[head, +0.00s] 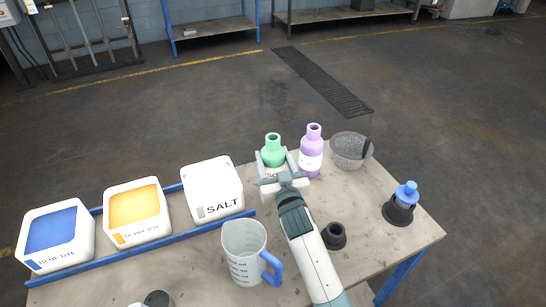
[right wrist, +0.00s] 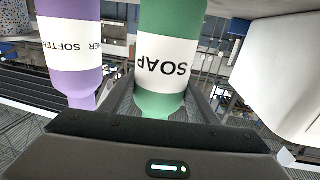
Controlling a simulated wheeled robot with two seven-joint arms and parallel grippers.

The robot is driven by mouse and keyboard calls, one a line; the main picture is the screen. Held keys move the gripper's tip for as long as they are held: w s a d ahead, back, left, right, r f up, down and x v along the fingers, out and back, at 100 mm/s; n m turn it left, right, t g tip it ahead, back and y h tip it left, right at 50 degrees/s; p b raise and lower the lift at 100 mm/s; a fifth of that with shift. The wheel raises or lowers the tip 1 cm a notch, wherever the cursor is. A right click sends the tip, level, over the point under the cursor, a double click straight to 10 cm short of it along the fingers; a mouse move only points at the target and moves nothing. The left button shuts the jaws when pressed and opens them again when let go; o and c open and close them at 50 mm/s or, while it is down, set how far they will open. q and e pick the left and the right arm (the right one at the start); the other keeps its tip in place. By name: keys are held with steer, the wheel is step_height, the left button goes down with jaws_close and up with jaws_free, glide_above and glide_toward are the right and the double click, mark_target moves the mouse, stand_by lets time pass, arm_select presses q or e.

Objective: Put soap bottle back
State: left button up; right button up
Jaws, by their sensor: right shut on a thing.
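The green soap bottle (head: 272,152) stands at the back of the table, between the salt box and the purple softener bottle (head: 312,150). My right gripper (head: 273,168) reaches over the table and is shut on the soap bottle. In the right wrist view the soap bottle (right wrist: 168,50), with its white SOAP label, sits between the fingers and appears upside down. The softener bottle also shows there (right wrist: 70,50), close beside it. I cannot tell whether the soap bottle's base touches the table. My left gripper is not in view.
A white salt box (head: 212,190) stands left of the gripper, beside yellow (head: 137,212) and blue dye boxes (head: 55,236) along a blue rail. A measuring jug (head: 245,255), dark cup (head: 334,236), stone mortar (head: 351,151) and blue-topped black holder (head: 400,206) are nearby.

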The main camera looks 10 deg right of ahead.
steer(key=shift+f, duration=0.2)
steer(key=o, duration=1.2)
steer(key=shift+o, duration=0.2)
steer(key=shift+r, duration=0.1)
steer(key=shift+r, duration=0.1)
steer(key=shift+s, duration=0.6)
steer(key=s+b, duration=0.2)
steer(key=s, duration=0.8)
steer(key=shift+s+d+b, duration=0.2)
steer(key=shift+s+b, duration=0.1)
steer(key=shift+s, duration=0.1)
